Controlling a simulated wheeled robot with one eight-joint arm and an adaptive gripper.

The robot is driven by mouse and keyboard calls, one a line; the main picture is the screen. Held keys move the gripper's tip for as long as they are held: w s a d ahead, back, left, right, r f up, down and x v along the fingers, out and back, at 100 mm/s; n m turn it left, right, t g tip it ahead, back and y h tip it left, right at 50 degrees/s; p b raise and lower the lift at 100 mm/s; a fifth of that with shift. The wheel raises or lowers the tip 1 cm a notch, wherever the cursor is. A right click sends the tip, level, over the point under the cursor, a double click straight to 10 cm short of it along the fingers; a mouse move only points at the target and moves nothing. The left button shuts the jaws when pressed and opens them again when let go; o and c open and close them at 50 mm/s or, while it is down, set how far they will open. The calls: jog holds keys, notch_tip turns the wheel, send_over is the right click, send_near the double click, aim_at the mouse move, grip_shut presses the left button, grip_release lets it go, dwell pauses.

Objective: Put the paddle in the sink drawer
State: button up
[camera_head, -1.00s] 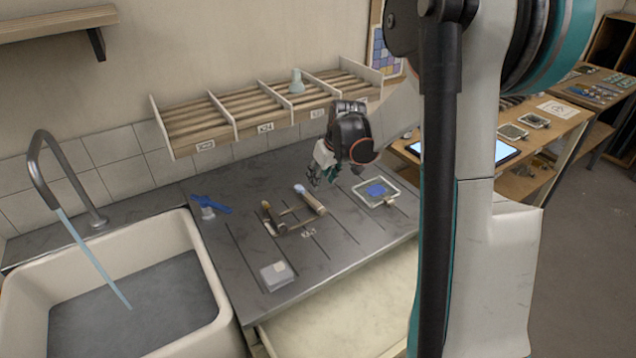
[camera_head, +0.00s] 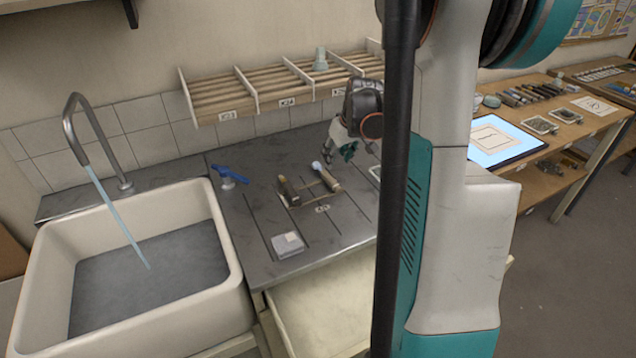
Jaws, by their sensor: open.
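No thing on the worktop is clearly a paddle. A short tool with a pale blue round tip (camera_head: 328,178) and a brown-ended tool (camera_head: 287,188) lie side by side at the middle of the grey worktop (camera_head: 258,240), with a thin rest between them. A blue handled piece with a pale base (camera_head: 230,175) is at the back left. My gripper (camera_head: 340,153) is open and appears empty, above and just behind the pale-tipped tool. The drawer (camera_head: 325,300) under the worktop is pulled open and its visible part looks empty; my arm hides its right side.
The white sink (camera_head: 236,285), with the tap (camera_head: 75,135) running, is left of the worktop. A grey block (camera_head: 287,244) lies near the front edge. A slatted rack (camera_head: 270,88) hangs behind. A side table (camera_head: 540,120) with a lit tablet (camera_head: 498,143) is at right.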

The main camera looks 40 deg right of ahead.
aim_at(329, 177)
jog(key=b+x, duration=0.3)
jog(key=x, duration=0.9)
jog(key=shift+d, duration=0.2)
jog(key=shift+r, duration=0.1)
jog(key=shift+f+b, duration=0.25)
jog(key=shift+b, duration=0.3)
grip_shut()
